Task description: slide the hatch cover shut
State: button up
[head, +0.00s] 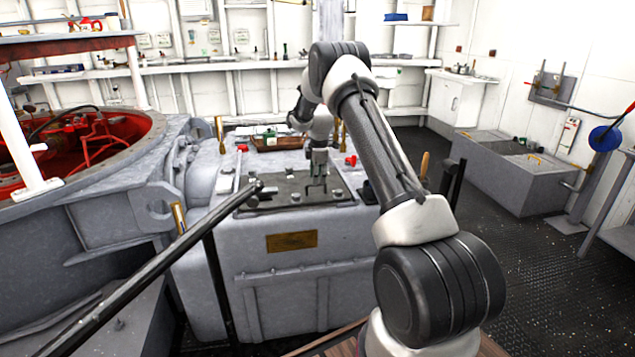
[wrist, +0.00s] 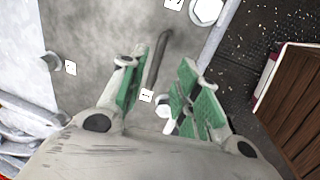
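The hatch cover (head: 270,198) appears to be the dark, flat plate with bolt heads on top of the grey machine housing. Its worn grey surface (wrist: 95,30) fills much of the wrist view. A dark bar handle (wrist: 158,62) stands on it, partly hidden by my gripper in the head view. My gripper (head: 317,184) points down over the plate. In the wrist view its green-padded fingers (wrist: 160,88) are apart, with the bar in line with the gap between them. Contact with the bar cannot be told.
A wooden tray with bottles (head: 278,142) sits behind the plate. A red knob (head: 350,160) is at its right. A black handrail (head: 150,270) crosses the front left. A round opening with red machinery (head: 85,140) is at left. Open dark floor (head: 540,265) lies right.

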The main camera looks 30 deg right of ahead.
notch_tip(320, 180, up, 9)
jog(key=s, duration=0.1)
jog(key=shift+s+a, duration=0.3)
jog(key=shift+s, duration=0.05)
jog(key=s+a+f+m+g, duration=0.2)
jog(key=s+f+m, duration=0.1)
jog(key=s+m, duration=0.5)
jog(key=s+a+r+m+t, duration=0.1)
jog(key=s+a+r+m, duration=0.1)
jog(key=s+r, duration=0.5)
jog(key=s+a+r+m+t, duration=0.1)
jog(key=s+a+r, duration=0.4)
jog(key=s, duration=1.5)
jog(key=s+a+r+m+t, duration=0.2)
jog(key=s+r, duration=0.7)
jog(key=s, duration=0.5)
jog(key=shift+s+a+r+m+y, duration=0.2)
jog(key=shift+a+r+m+y, duration=0.15)
jog(key=shift+a+m, duration=0.5)
